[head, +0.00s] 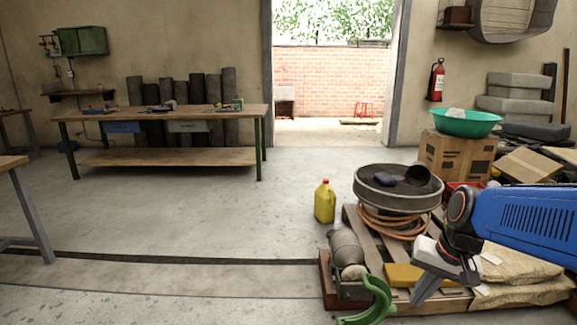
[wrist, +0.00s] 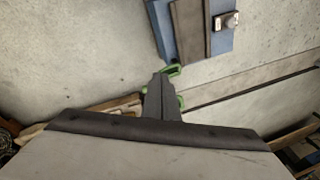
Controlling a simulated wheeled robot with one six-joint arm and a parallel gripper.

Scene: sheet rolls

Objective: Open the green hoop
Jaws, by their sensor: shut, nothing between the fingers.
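The green hoop (head: 381,292) is a curved green band at the bottom of the head view, at the front-left corner of the wooden pallet. Its lower end runs close to the picture edge. My gripper (head: 421,295) is shut and empty, pointing down just right of the hoop, with a visible gap in the head view. In the wrist view, my gripper (wrist: 161,78) partly hides the green hoop (wrist: 173,70); green shows beside and behind its fingers. I cannot tell whether they touch.
The pallet (head: 352,218) carries a round grey pan (head: 393,197), a coiled orange hose, a yellow block (head: 403,275) and sacks. A grey cylinder (head: 345,248) stands behind the hoop. A yellow jug (head: 324,202) is on the floor. Open floor lies left, before the workbench (head: 160,157).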

